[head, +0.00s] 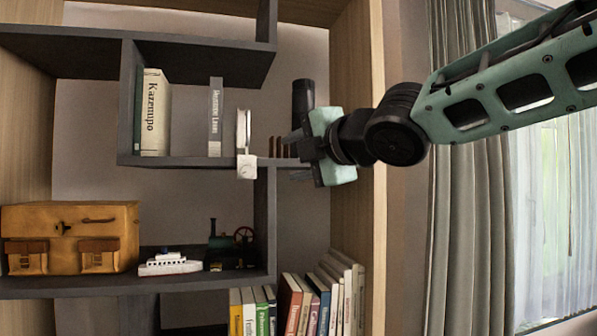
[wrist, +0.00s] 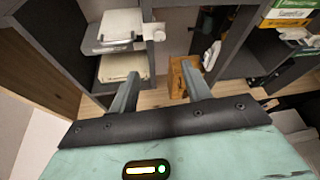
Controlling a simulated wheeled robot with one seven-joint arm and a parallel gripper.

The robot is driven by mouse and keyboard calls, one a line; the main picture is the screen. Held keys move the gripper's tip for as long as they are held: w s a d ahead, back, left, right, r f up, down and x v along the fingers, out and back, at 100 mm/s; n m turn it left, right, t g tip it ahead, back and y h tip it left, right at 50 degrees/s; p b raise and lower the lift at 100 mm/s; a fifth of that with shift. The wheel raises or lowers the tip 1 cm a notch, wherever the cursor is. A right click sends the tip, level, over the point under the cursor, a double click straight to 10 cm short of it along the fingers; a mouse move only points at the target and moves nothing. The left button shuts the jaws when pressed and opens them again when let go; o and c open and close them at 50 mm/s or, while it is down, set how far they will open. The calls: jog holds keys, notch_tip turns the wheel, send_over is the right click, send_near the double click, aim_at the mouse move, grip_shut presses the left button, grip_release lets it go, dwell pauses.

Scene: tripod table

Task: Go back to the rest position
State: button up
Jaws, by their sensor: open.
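My gripper (head: 290,155) is in front of the right side of the shelf unit (head: 200,162) in the head view, pointing left. In the wrist view its two fingers (wrist: 160,78) stand apart with nothing held between them. In the head view a white upright object with a small round knob (head: 245,145) is just left of the fingers, at the middle shelf's edge. I cannot tell the exact gap between them. My arm reaches in from the upper right.
The middle shelf holds a white book (head: 155,112) and a grey book (head: 215,117). Below are a tan bag (head: 70,238), a toy ship (head: 169,264) and a toy locomotive (head: 222,247). Several books (head: 335,290) stand lower right. A curtain (head: 466,200) hangs beside the window.

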jog(key=s+d+f+m+g+h+b, duration=0.15)
jog(key=f+m, duration=0.25)
jog(key=f, duration=0.4)
jog(key=s+d+f+m+g+h, duration=0.1)
jog(key=s+f+m+g+h, duration=0.15)
jog(key=f, duration=0.65)
jog(key=s+d+f+m+g+h+b, duration=0.1)
jog(key=s+d+f+m+g, duration=0.3)
jog(key=s+f, duration=0.9)
jog(key=s+d+f+m+g+h+b, duration=0.1)
jog(key=s+d+f+m+g+h, duration=0.3)
jog(key=s+d+f+m, duration=0.4)
jog(key=s+f+m+g, duration=0.1)
jog(key=s+f, duration=0.4)
jog(key=s, duration=0.1)
jog(key=shift+d, duration=0.35)
